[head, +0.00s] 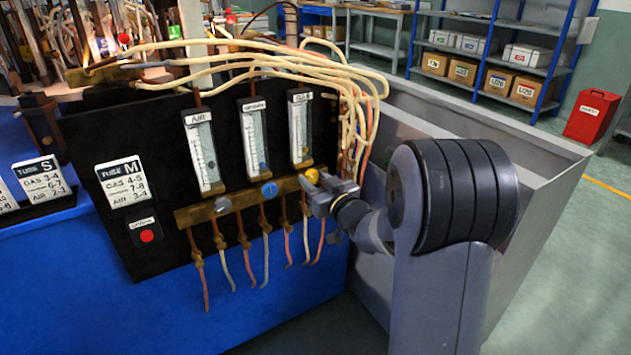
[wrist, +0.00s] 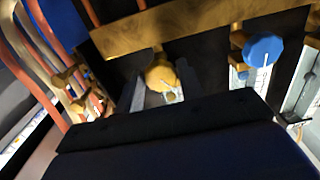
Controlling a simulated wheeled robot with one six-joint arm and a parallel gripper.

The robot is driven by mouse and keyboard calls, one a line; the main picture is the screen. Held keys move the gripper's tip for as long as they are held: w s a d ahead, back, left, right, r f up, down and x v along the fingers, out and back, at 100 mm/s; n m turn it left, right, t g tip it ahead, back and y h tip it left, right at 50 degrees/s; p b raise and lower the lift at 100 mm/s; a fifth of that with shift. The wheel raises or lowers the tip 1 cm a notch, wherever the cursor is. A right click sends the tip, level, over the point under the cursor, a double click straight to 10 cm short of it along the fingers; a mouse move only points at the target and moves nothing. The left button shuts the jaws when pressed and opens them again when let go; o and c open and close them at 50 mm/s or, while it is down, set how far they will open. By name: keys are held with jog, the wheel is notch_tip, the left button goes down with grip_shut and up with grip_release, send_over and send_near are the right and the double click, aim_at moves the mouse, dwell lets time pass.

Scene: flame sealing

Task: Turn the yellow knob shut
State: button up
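The yellow knob (head: 312,176) is at the right end of the brass bar, below the rightmost flow tube. It also shows in the wrist view (wrist: 161,77), with a pale mark on its face. My gripper (head: 319,193) is at this knob, reaching in from the right. In the wrist view my gripper's fingers (wrist: 162,88) lie one on each side of the knob, very close to it. I cannot tell whether they press on it or stand just clear. The lower part of the knob is partly hidden in the head view.
A blue knob (head: 269,189) and a grey knob (head: 222,205) sit further left on the brass bar (head: 243,198). A grey metal bin wall (head: 455,115) stands behind my arm.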

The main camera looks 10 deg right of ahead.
jog(key=c, duration=0.5)
jog(key=m+p, duration=0.3)
jog(key=shift+r+m, duration=0.15)
jog(key=shift+m, duration=0.15)
jog(key=shift+m+p, duration=0.8)
jog(key=shift+m, duration=0.8)
jog(key=o, duration=0.9)
